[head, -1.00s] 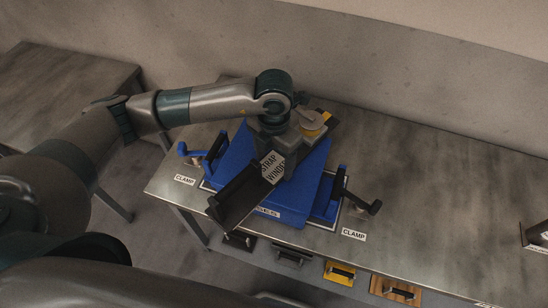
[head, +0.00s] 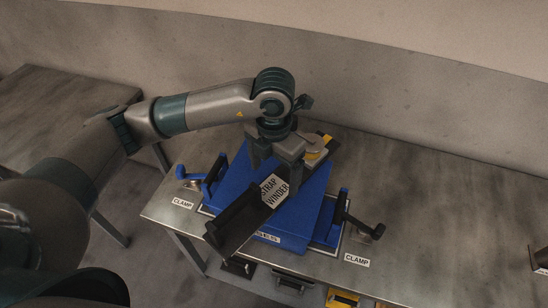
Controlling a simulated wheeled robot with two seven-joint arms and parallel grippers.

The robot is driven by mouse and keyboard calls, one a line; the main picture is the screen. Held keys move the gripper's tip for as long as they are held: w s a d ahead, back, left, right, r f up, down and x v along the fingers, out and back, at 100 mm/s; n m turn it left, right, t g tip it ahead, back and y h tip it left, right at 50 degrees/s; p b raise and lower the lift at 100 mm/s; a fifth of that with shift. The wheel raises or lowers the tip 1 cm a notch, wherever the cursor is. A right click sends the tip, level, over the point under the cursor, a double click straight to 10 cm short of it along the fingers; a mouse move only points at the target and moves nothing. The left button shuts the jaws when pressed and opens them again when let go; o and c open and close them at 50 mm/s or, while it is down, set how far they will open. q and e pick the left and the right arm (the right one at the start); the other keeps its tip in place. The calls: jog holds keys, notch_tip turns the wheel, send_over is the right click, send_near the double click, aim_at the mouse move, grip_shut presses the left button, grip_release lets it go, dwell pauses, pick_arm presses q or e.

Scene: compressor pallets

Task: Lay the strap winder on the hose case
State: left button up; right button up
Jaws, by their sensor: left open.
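The strap winder (head: 236,218) is a long dark tool with a white label and a yellow-marked far end. It lies diagonally across the top of the blue hose case (head: 232,178), and its near end sticks out past the case's front edge. My left gripper (head: 275,164) is open just above the middle of the winder, its fingers apart around the tool's far half. The gripper hides part of the winder, and I cannot tell whether the fingers touch it. My right gripper is not in view.
The case sits on a grey metal table (head: 440,220) between clamps with blue and black handles, left (head: 212,175) and right (head: 342,205). Handled items, one yellow (head: 342,298), are below the front edge. The table's right part is mostly clear. A wall stands behind.

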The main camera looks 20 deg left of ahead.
pick_arm(q)
notch_tip(320, 180, up, 7)
jog(key=b, duration=0.2)
jog(key=shift+r, duration=0.15)
dwell(0.7)
